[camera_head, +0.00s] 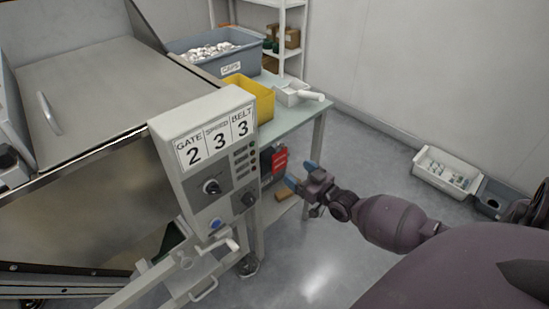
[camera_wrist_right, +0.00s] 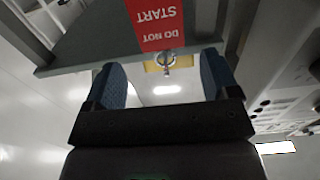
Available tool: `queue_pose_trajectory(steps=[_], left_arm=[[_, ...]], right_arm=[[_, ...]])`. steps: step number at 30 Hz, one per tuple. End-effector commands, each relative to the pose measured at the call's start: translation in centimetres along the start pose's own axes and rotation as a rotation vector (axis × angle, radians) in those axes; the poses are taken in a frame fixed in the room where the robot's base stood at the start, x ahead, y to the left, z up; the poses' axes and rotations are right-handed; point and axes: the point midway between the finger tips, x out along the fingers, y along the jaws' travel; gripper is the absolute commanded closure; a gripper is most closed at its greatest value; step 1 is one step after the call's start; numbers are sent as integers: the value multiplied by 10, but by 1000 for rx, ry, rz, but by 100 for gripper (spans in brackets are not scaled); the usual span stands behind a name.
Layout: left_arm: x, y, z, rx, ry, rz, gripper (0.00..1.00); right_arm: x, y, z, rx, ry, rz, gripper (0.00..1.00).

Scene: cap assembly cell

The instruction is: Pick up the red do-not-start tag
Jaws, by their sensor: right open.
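The red do-not-start tag (camera_head: 279,160) hangs beside the right side of the grey control box (camera_head: 205,160), near the table edge. In the right wrist view the tag (camera_wrist_right: 155,22) shows upside down with white lettering, its upper part cut off by the picture edge. My right gripper (camera_head: 301,174) is open and empty, just right of and slightly below the tag in the head view. In the right wrist view the tag lies ahead of the gap between the blue fingertips (camera_wrist_right: 160,68); I see no contact. My left gripper is not in view.
The control box reads gate 2, belt 3, with knobs and a blue button. A yellow bin (camera_head: 256,98), a white scoop (camera_head: 297,93) and a blue-grey caps crate (camera_head: 187,46) stand on the table (camera_head: 300,115). A white bin (camera_head: 447,171) sits on the floor; open floor lies around my right arm.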

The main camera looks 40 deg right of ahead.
Motion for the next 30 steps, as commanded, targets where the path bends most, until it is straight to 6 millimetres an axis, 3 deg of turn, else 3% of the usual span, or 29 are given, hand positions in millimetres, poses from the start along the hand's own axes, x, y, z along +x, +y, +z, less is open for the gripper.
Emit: queue_pose_trajectory(steps=[9,16,23,30], left_arm=[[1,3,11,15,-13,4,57],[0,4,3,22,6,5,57],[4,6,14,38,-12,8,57],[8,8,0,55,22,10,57]], right_arm=[[42,0,1,-1,0,-1,19],[55,0,0,-1,0,-1,19],[81,1,2,-1,-3,-2,19],[103,2,0,-1,-2,-1,19]])
